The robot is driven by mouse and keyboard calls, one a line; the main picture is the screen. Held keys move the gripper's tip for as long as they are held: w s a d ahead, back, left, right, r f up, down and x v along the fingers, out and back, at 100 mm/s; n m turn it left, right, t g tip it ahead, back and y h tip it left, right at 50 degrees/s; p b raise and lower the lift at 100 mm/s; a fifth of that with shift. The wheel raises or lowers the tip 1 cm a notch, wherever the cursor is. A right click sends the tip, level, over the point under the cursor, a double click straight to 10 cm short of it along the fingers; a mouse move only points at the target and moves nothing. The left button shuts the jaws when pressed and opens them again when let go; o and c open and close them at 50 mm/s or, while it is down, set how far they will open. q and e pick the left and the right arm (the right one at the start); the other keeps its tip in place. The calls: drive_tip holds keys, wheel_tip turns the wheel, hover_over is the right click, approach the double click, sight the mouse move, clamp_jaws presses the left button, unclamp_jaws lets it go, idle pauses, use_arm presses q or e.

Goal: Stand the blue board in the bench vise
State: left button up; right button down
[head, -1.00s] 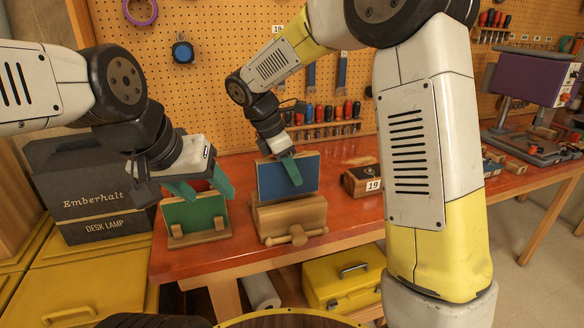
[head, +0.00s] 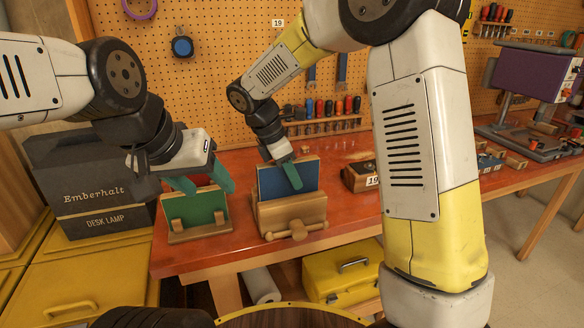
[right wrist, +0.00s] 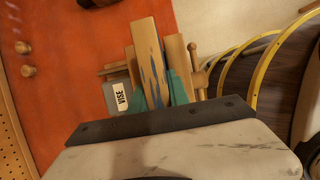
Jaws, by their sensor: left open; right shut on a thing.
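The blue board (head: 273,182) stands upright at the wooden bench vise (head: 292,214), its lower edge hidden behind the front jaw. My right gripper (head: 290,173) is shut on the board from above. In the right wrist view the green fingers (right wrist: 160,92) close around the board (right wrist: 157,68), near the vise jaw (right wrist: 178,60). Whether the board touches the vise bottom cannot be seen. My left gripper (head: 206,181) is open above and beside the green board (head: 198,208), which stands in a wooden holder (head: 200,235) left of the vise.
A dark desk lamp box (head: 95,190) stands at the left. A pegboard with tools (head: 220,90) rises behind. A yellow toolbox (head: 342,275) is under the red bench. Bench space shows between vise and block.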

drive_tip(key=shift+f, duration=0.3)
drive_tip(key=shift+f, duration=0.35)
drive_tip(key=c, duration=1.2)
unclamp_jaws()
drive_tip(key=shift+f, duration=0.1)
drive_tip(key=shift+o, duration=0.2)
drive_tip(key=shift+r, duration=5)
